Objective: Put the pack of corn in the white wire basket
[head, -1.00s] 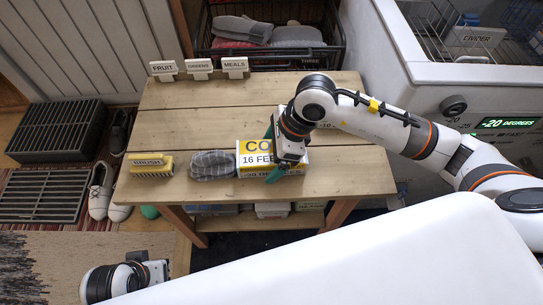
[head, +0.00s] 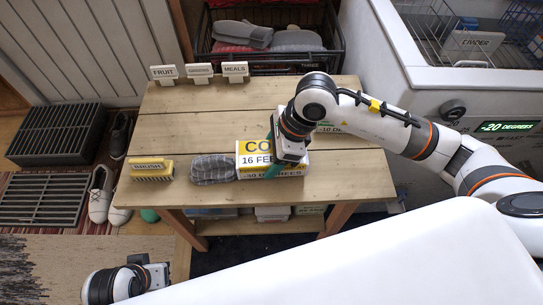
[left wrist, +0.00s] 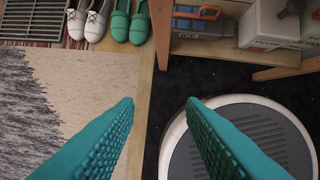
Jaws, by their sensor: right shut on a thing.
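The pack of corn (head: 254,158) is a yellow and white box with "CO" and "16 FEB" printed on it, at the front right of the wooden table. My right gripper (head: 273,153) is shut on it, with teal fingers on its far and near sides. The gripper hides the pack's right part. I cannot tell whether the pack still touches the table. A pale wire basket (head: 425,36) shows inside the freezer at upper right, partly cut off. My left gripper (head: 157,276) is low at left; its fingers are apart and empty in the left wrist view (left wrist: 163,103).
A black wire crate (head: 275,62) stands behind. The white freezer wall (head: 375,60) rises right of the table. A divider card (head: 473,43) stands in the freezer.

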